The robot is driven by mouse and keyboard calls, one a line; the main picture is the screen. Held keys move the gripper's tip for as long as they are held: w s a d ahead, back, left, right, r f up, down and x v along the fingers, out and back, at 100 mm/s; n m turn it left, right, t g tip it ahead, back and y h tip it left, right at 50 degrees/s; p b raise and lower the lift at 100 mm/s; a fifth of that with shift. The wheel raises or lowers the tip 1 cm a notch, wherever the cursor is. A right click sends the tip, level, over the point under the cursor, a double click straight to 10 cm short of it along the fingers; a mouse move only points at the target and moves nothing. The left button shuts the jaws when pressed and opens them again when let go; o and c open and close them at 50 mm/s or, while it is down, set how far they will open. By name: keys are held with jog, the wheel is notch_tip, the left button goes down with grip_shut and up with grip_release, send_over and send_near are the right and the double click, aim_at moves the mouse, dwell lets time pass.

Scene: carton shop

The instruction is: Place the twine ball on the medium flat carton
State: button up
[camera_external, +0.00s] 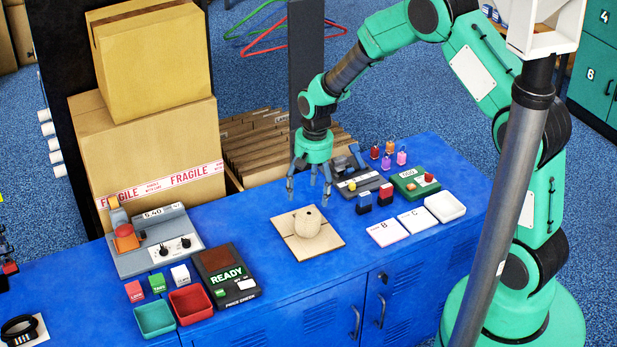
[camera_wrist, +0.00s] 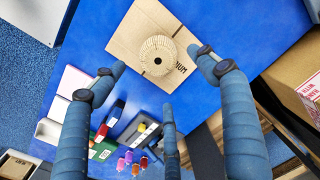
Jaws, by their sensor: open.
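The twine ball (camera_external: 307,222) is a tan round ball with a dark hole. It rests on the medium flat carton (camera_external: 325,245), a flat brown cardboard square on the blue cabinet top. In the wrist view the ball (camera_wrist: 158,55) sits near the middle of the carton (camera_wrist: 128,32), with part of the word MEDIUM showing beside it. My gripper (camera_external: 310,192) is above the cabinet top, behind the ball and apart from it. In the wrist view my gripper (camera_wrist: 160,85) has its three fingers spread wide, with nothing between them.
White cards B (camera_external: 386,231) and C (camera_external: 416,219) and a white tray (camera_external: 445,207) lie right of the carton. A green device (camera_external: 414,182) is behind them. A black READY device (camera_external: 225,276) and red tray (camera_external: 191,305) are left. Stacked boxes (camera_external: 150,150) stand behind.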

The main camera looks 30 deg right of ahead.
jog(key=shift+r, duration=0.1)
jog(key=s+d+r+t, duration=0.1)
jog(key=s+d+r, duration=0.25)
jog(key=r, duration=0.55)
jog(key=s+d+r+n+t, duration=0.15)
jog(key=s+r, duration=0.25)
jog(key=r, duration=0.5)
jog(key=s+d+r+m, duration=0.1)
jog(key=s+d+r, duration=0.3)
jog(key=r, duration=0.5)
jog(key=s+d+r+t, duration=0.1)
jog(key=s+d+r, duration=0.1)
jog(key=s, duration=0.5)
jog(key=s+d+r+n+t, duration=0.1)
jog(key=s+d+r, duration=0.1)
jog(key=s+r, duration=0.3)
jog(key=s+d+r+t, duration=0.1)
jog(key=s+d+r, duration=0.1)
jog(key=s, duration=0.9)
jog(key=shift+s+d+r+h, duration=0.3)
jog(key=shift+r+h, duration=0.1)
jog(key=shift+r, duration=0.3)
